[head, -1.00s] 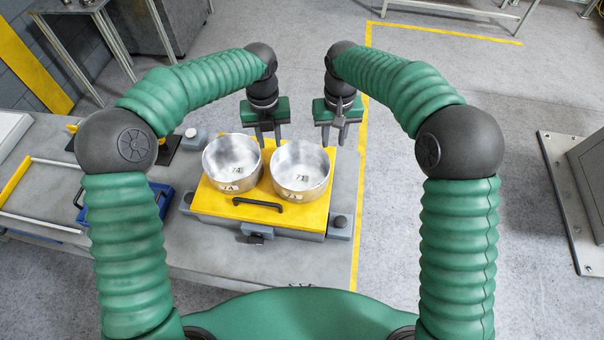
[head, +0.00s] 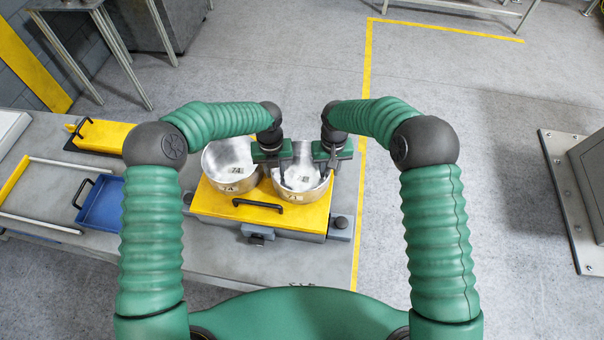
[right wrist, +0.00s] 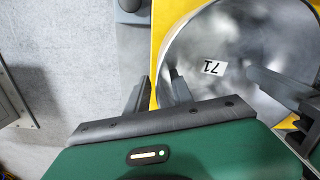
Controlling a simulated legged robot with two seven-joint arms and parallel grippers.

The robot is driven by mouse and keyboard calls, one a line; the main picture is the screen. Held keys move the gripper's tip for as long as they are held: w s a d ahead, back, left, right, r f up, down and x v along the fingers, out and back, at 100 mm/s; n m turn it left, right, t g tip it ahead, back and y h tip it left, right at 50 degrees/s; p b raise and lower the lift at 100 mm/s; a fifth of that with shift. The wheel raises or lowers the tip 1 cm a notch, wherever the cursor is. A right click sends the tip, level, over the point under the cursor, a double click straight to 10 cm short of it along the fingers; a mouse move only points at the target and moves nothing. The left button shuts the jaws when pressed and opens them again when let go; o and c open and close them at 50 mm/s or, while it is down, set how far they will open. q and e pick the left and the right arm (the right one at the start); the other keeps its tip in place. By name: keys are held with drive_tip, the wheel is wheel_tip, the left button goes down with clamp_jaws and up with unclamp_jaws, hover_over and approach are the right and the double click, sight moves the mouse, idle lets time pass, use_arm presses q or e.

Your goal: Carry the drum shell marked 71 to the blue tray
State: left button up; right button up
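The drum shell marked 71 (head: 312,191) is an open silver pan on the right of the yellow pallet (head: 232,211). Its label shows inside it in the right wrist view (right wrist: 214,68). My left gripper (head: 279,174) is open at the shell's left rim; one finger reaches over its inside. My right gripper (head: 329,177) is open at its right rim. In the right wrist view its fingers (right wrist: 157,92) sit either side of the rim line; I cannot tell whether they touch it. The blue tray (head: 101,207) lies on the bench at left, partly behind my left arm.
A second silver shell (head: 231,181) stands close left of shell 71. The pallet has a black front handle (head: 257,204). A yellow block (head: 103,134) and a white-railed frame (head: 45,195) are on the grey bench at left. Bench surface is clear in front of the pallet.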

use_arm(q)
drive_tip(key=shift+f, duration=0.35)
use_arm(e)
drive_tip(key=shift+f, duration=0.35)
use_arm(q)
drive_tip(key=shift+s+a, duration=0.1)
drive_tip(key=shift+a, duration=0.15)
use_arm(e)
drive_tip(key=shift+s+a, duration=0.1)
drive_tip(key=shift+a, duration=0.15)
use_arm(q)
drive_tip(key=shift+c, duration=0.5)
use_arm(e)
drive_tip(key=shift+c, duration=0.5)
use_arm(q)
drive_tip(key=shift+d, duration=0.15)
clamp_jaws()
use_arm(e)
drive_tip(key=shift+d, duration=0.15)
clamp_jaws()
